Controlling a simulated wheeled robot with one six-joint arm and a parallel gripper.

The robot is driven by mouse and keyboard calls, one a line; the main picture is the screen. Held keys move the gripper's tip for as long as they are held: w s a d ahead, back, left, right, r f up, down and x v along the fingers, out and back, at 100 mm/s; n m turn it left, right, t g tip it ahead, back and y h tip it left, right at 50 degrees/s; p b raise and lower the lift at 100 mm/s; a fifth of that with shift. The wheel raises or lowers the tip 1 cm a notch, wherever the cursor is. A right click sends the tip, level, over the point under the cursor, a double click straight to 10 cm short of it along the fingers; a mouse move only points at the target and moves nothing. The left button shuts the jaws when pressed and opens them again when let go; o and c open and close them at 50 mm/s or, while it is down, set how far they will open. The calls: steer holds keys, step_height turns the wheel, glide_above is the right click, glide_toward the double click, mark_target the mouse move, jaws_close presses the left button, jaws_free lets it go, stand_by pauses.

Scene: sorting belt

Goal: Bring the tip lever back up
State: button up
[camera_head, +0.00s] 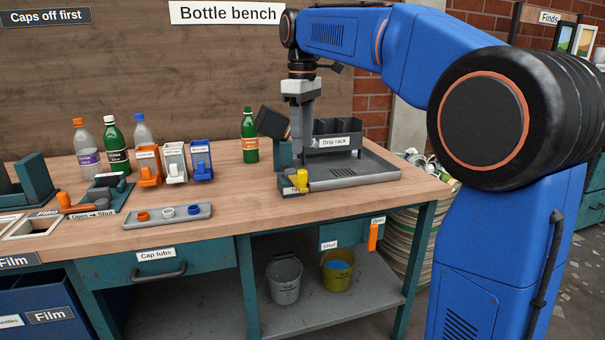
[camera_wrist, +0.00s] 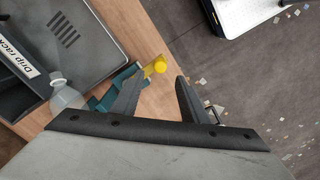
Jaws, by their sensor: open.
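The tip lever has a yellow knob (camera_head: 300,180) and sits low at the front left corner of the drip rack tray (camera_head: 365,176). In the wrist view the yellow knob (camera_wrist: 159,65) shows just beyond my fingertips, on an arm from a teal base (camera_wrist: 108,96). My gripper (camera_head: 303,150) points down above the lever; in the wrist view my gripper (camera_wrist: 156,82) is open and empty, the knob lying between the finger lines. A dark tilted holder (camera_head: 272,122) stands behind it. A clear bottle (camera_wrist: 66,96) shows beside the teal base in the wrist view.
The drip rack (camera_head: 333,136) stands right of my gripper. A green bottle (camera_head: 250,138) stands to its left. Coloured dispensers (camera_head: 174,162) and a cap tray (camera_head: 168,215) are further left. An orange handle (camera_head: 373,237) hangs under the bench's right front. Bench top before the cap tray is clear.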

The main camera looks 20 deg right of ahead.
mark_target(303, 171)
step_height(303, 171, down, 10)
steer(key=shift+r, duration=0.15)
stand_by(0.4)
jaws_close()
